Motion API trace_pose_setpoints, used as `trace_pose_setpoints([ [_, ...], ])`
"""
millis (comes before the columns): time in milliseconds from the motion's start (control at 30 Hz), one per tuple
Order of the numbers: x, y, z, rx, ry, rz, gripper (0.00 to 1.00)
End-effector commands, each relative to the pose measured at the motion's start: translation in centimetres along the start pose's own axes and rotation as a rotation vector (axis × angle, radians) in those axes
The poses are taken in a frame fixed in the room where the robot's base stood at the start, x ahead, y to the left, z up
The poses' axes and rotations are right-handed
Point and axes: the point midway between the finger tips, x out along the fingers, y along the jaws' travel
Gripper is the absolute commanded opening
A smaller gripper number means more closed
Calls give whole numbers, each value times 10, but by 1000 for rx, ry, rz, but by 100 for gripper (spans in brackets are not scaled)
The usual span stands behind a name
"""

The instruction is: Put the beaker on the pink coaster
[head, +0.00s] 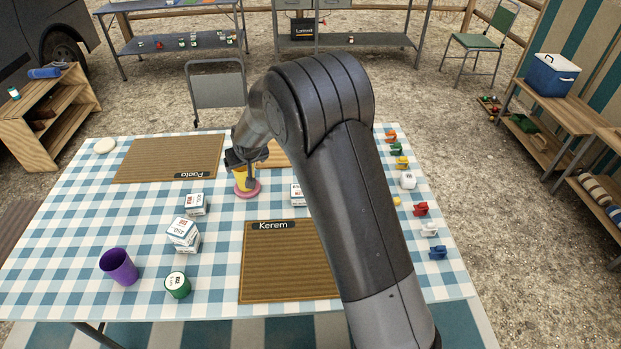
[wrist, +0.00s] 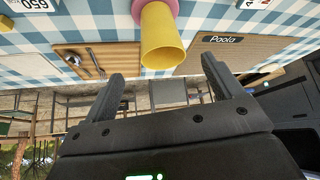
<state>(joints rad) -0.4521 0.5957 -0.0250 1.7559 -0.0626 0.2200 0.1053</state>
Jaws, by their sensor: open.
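A yellow beaker (head: 240,178) stands upright on the pink coaster (head: 250,193) near the middle of the checked table, partly hidden by my gripper (head: 245,162). In the wrist view the yellow beaker (wrist: 161,38) shows its open mouth toward me, with the pink coaster (wrist: 144,6) under its base at the top edge. My gripper (wrist: 163,72) is open and empty. Its fingers are spread wide to either side of the beaker's rim and look clear of it. A purple cup (head: 119,266) stands at the table's front left.
White boxes (head: 183,232) and a green tin (head: 177,284) stand at the left. Small coloured figures (head: 421,209) line the right edge. A chair (head: 216,88) stands behind the table.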

Motion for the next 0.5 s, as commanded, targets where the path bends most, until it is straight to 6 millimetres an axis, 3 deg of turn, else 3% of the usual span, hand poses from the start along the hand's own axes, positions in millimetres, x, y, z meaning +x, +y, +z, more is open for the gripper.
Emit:
trace_pose_setpoints([
  [133, -8, 4, -2, 5, 1, 3, 85],
  [233, -32, 17, -4, 20, 2, 12, 85],
  [500, -146, 68, 10, 88, -10, 54, 85],
])
